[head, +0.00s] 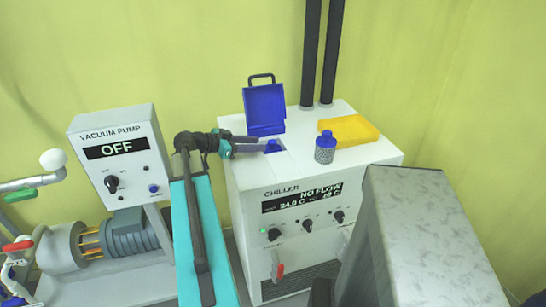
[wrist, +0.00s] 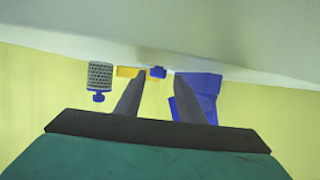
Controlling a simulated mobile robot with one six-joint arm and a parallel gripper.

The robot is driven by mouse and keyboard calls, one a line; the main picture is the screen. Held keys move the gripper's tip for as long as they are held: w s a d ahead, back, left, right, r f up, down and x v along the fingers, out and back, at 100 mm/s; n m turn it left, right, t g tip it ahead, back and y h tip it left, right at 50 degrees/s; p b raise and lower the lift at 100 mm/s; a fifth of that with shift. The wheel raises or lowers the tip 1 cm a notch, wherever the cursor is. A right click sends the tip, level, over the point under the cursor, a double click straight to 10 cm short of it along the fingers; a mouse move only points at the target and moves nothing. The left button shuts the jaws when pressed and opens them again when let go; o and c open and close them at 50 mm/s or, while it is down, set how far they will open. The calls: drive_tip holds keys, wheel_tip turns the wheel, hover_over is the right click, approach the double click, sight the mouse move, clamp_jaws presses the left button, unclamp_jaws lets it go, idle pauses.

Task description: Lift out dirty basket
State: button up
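A blue knob (head: 272,146) sticks up from the opening in the chiller's top; it looks like the handle of a basket whose body is hidden inside. In the wrist view the knob (wrist: 157,72) shows between my fingertips. My gripper (head: 261,143) is open and empty, its fingers level and pointing at the knob from the left. I cannot tell whether the fingers reach around it. The blue lid (head: 265,108) stands open behind the opening. A second basket, grey mesh with a blue cap (head: 325,148), stands on the chiller top to the right.
The white chiller (head: 240,190) reads NO FLOW. A yellow flat block (head: 350,129) lies behind the mesh basket. Two black pipes (head: 320,55) rise at the back. A vacuum pump box (head: 120,150) reading OFF stands left. A grey marbled block (head: 430,230) is at front right.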

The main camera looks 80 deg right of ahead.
drive_tip(key=p+x, duration=0.2)
drive_tip(key=x, duration=0.3)
drive_tip(key=shift+s+r, duration=0.1)
idle(0.5)
clamp_jaws()
